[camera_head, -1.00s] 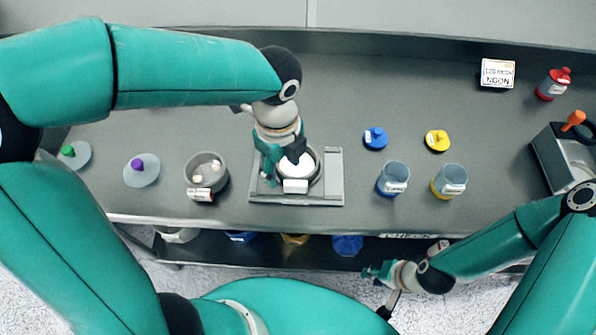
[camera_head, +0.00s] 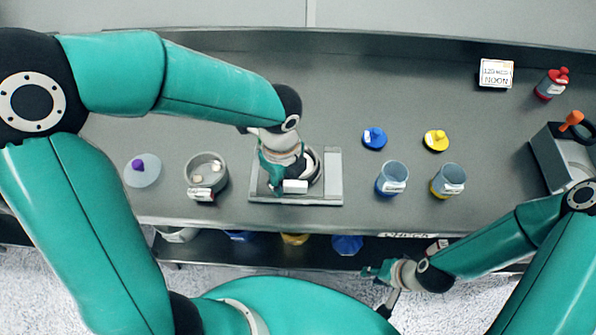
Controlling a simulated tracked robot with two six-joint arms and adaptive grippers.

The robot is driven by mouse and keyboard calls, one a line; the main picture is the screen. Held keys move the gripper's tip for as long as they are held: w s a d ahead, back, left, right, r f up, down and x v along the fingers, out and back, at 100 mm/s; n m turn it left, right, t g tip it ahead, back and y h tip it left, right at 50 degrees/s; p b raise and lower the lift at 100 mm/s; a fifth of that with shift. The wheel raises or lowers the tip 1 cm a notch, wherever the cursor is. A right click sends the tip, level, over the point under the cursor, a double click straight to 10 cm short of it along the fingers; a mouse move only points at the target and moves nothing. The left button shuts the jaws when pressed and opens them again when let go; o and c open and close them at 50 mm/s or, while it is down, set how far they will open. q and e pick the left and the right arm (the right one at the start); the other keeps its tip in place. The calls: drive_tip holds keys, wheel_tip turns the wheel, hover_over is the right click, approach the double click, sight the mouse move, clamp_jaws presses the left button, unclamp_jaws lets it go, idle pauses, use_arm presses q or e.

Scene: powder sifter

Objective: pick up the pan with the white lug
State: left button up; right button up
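A round grey pan (camera_head: 318,170) with a white lug (camera_head: 295,187) at its front sits on a flat light-grey stand (camera_head: 332,190) near the middle of the bench. My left gripper (camera_head: 280,178) comes down over the pan's left part, with a teal finger just left of the white lug. The gripper hides much of the pan, and whether its fingers touch or grip the pan cannot be told. My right gripper (camera_head: 376,272) is in front of the bench, away from the pan, and appears empty.
Left of the stand are a grey bowl (camera_head: 206,168) with pale lumps and a purple-knobbed lid (camera_head: 142,170). On the right are blue (camera_head: 392,180) and yellow (camera_head: 447,181) jars, their lids behind them, and a grey box (camera_head: 562,155). The bench behind the stand is clear.

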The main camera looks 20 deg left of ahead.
use_arm(q)
clamp_jaws()
drive_tip(key=shift+r, duration=0.1)
wheel_tip(320, 180, up, 20)
idle(0.6)
